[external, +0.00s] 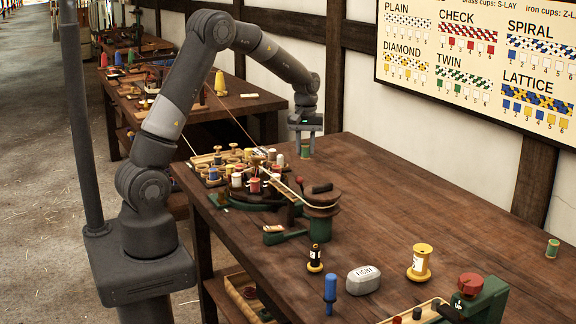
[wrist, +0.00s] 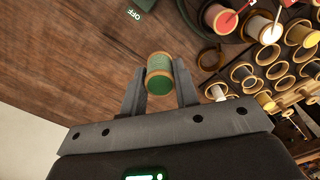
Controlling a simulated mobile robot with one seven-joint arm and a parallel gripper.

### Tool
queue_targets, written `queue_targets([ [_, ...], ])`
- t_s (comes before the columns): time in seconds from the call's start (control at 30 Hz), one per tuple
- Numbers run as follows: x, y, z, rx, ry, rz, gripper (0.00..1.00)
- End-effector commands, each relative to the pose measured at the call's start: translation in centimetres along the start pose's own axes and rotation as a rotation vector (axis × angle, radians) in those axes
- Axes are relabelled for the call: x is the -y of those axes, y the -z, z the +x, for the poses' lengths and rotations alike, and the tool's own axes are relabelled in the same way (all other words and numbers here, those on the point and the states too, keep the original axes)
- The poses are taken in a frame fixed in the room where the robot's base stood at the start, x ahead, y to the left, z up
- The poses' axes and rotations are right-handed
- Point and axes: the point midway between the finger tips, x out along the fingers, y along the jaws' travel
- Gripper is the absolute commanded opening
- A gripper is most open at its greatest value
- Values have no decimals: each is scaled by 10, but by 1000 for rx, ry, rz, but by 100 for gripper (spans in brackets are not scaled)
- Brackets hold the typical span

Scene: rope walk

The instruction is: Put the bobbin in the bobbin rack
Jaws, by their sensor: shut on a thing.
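My gripper (external: 305,136) is shut on a green bobbin (wrist: 159,75) with tan ends, one finger on each side of it in the wrist view. In the external view the held bobbin (external: 305,152) is at the far end of the table, near the wall; I cannot tell its height above the wood. The bobbin rack (external: 215,183) is to its left, with several bobbins of different colours in it. In the wrist view the rack's ring-like places (wrist: 243,74) are at the right, apart from the held bobbin; several look empty.
A green-based winding device (external: 320,226) with a dark wheel stands in front of the rack.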

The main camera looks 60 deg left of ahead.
Motion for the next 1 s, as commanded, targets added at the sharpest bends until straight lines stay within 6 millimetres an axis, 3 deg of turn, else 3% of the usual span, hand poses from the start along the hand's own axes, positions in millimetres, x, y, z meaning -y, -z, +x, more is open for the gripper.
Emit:
queue_targets([
  [0.03, 20, 17, 0, 0, 0, -49, 6],
  [0.2, 85, 61, -2, 0, 0, -196, 6],
  [0.4, 153, 94, -3, 0, 0, -337, 6],
  [0.5, 175, 103, -3, 0, 0, -382, 6],
  [0.7, 200, 114, 0, 1, 1, -423, 6],
  [1.0, 247, 155, 38, 2, 1, -427, 6],
])
